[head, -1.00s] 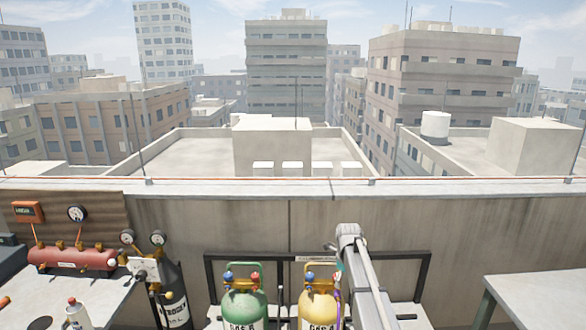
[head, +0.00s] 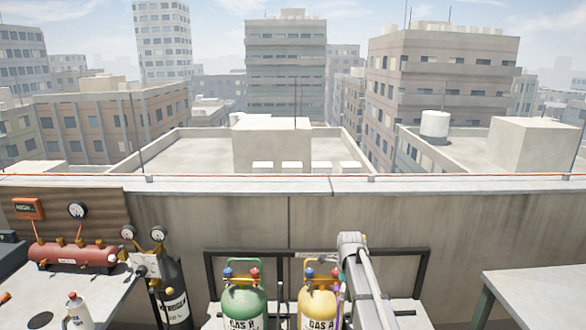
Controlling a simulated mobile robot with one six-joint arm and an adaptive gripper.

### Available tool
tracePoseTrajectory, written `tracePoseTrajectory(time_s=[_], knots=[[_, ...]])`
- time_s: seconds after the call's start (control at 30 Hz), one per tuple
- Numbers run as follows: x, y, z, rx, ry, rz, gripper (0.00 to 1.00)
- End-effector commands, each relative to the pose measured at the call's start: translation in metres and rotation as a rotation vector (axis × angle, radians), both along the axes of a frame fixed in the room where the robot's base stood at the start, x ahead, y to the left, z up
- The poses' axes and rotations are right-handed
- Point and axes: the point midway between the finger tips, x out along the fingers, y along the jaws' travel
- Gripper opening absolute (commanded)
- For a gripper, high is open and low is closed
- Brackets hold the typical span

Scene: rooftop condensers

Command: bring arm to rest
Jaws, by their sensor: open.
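My arm (head: 363,275) rises from the bottom edge, right of the middle, as a pale grey link that ends in a rounded joint in front of the wall. My gripper does not show; it is hidden or out of the picture. The arm stands just right of a yellow cylinder (head: 318,306) and overlaps the dark frame behind it. I cannot tell whether they touch.
A green cylinder (head: 244,304) stands left of the yellow one. At left are a red horizontal tank (head: 72,256), a dark nitrogen cylinder (head: 174,290) and a small white bottle (head: 76,312). A grey table (head: 535,285) is at right. A parapet wall (head: 480,230) runs behind.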

Motion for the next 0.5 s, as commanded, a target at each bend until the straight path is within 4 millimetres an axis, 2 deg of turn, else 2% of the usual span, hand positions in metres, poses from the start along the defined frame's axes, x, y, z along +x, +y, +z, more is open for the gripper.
tracePoseTrajectory(time_s=[0.03,0.5], knots=[[-0.011,0.0,-0.004,0.0,0.0,0.051,0.84],[-0.094,0.002,-0.026,0.0,0.0,0.726,0.84]])
